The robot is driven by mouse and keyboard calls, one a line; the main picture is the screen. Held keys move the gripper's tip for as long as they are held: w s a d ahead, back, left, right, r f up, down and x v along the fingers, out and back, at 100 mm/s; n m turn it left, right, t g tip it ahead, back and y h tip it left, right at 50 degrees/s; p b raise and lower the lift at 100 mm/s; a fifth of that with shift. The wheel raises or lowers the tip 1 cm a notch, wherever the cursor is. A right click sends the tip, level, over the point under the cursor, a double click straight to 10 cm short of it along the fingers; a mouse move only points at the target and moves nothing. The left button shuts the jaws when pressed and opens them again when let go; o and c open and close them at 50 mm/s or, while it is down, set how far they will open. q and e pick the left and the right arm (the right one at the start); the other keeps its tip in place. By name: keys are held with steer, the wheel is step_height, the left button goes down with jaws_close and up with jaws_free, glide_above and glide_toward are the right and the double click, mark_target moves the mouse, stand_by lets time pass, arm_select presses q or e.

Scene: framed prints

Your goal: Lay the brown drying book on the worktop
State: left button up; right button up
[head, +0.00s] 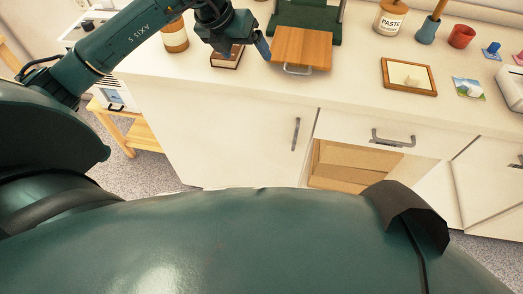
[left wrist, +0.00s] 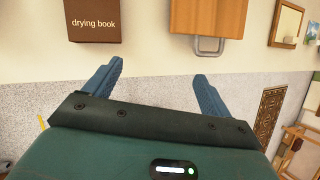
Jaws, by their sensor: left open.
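The brown drying book (head: 226,61) is on the pale worktop (head: 353,50), close to its front edge at the left, partly hidden by my left gripper in the head view. Its brown face with the words "drying book" (left wrist: 93,24) shows at the top left of the left wrist view, cut off by the frame. My left gripper (head: 248,48) is just above and beside the book. In the left wrist view its two blue fingers (left wrist: 158,70) are spread wide with nothing between them. My right gripper is not in view.
A wooden board with a metal handle (head: 301,48) is right of the book, before a green stand (head: 311,22). A jar (head: 175,37) is to the left. A framed piece (head: 408,77), paste pot (head: 390,18) and red cup (head: 461,37) are further right. Worktop between board and frame is bare.

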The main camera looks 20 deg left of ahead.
arm_select(q)
steer(key=s+d+f+g+h, duration=0.1)
steer(key=s+d+h, duration=0.15)
steer(key=d, duration=0.25)
steer(key=s+d+f+m+g+h, duration=0.1)
steer(key=s+d+h, duration=0.15)
steer(key=d, duration=0.25)
steer(key=s+d+f+g+h, duration=0.1)
steer(key=s+d+h, duration=0.1)
steer(key=d+h, duration=0.3)
steer(key=s+d+r+n+t+h, duration=0.45)
steer(key=d+n+t+h, duration=0.2)
steer(key=n, duration=0.25)
steer(key=w+a+f+n+t+y, duration=0.1)
steer(key=a+f+n+t+y, duration=0.25)
steer(key=n, duration=0.35)
steer(key=w+a+f+n+t+y, duration=0.1)
steer(key=a+f+n+t+y, duration=0.1)
steer(key=n+t+y, duration=0.45)
steer(key=s+a+f+n+g+y, duration=0.1)
steer(key=s+f+n+g+y, duration=0.1)
steer(key=s+f+n, duration=0.3)
steer(key=s+a+f+n+g+y, duration=0.1)
steer(key=s+f+n+g, duration=0.4)
steer(key=f, duration=0.5)
steer(key=shift+n+y, duration=0.45)
steer(key=shift+y, duration=0.2)
steer(key=shift+s, duration=0.1)
